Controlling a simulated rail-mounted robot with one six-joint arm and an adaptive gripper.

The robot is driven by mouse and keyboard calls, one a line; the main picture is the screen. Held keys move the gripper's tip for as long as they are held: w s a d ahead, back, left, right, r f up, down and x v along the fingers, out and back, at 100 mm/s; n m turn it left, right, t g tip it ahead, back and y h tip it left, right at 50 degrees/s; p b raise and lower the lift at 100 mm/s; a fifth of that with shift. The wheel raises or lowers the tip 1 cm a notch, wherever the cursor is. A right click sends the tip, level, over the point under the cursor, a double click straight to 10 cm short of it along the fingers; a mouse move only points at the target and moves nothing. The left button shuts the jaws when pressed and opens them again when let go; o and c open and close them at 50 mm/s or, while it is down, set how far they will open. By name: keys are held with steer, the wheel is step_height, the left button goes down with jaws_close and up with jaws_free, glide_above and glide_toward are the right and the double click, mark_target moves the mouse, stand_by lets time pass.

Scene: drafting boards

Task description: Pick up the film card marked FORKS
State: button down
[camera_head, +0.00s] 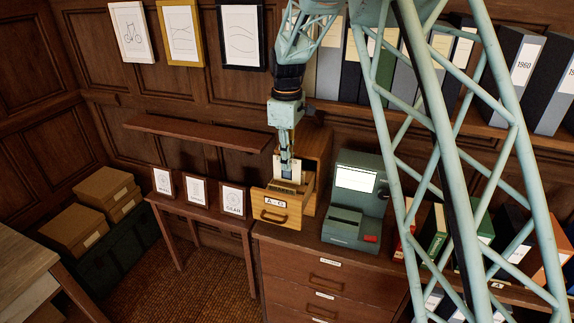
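My gripper (287,168) points straight down into an open wooden card drawer (273,213) labelled A - G. A pale card (293,171) stands upright right at the fingertips, higher than the darker cards (284,188) in the drawer. The marking on the pale card is too small to read, so I cannot tell whether it is the FORKS card. I cannot tell whether the fingers are closed on it or only beside it. The fingers hide part of the card and drawer.
A green reader machine (356,200) with a lit screen stands just right of the drawer on a brown cabinet (322,262). A small table (190,207) with three framed pictures is at left. A wall shelf (199,131) is behind. Binders (520,65) line the right.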

steer(key=shift+r+p, duration=0.95)
steer(key=shift+r, duration=1.15)
steer(key=shift+d, duration=0.1)
